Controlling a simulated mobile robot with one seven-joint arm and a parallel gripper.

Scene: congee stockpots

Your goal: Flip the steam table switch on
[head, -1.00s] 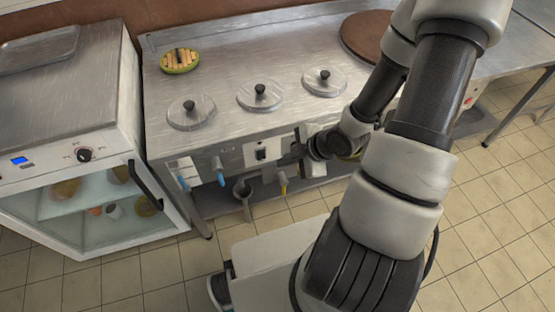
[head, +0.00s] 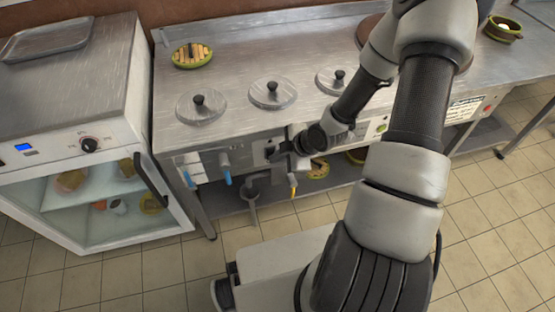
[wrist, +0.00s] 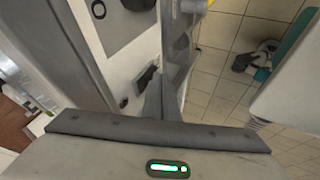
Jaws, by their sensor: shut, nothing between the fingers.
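The steam table (head: 228,108) is a steel counter with three round lids on top and a front panel with taps. Its switch (wrist: 147,77) is a dark rocker on the pale front panel in the wrist view. In the head view the switch (head: 270,149) is partly behind my gripper (head: 282,151). My gripper is shut and empty, its fingertips at the panel close beside the switch. In the wrist view my gripper's fingers (wrist: 166,92) point at the panel just below and right of the rocker. I cannot tell whether they touch it, or which way the rocker is set.
Blue-handled taps (head: 226,174) and a yellow-handled tap (head: 293,185) stick out below the panel. A glass-fronted warming cabinet (head: 88,190) stands at the left. A green bowl (head: 193,56) sits on the counter. Tiled floor (head: 500,240) is open at the right.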

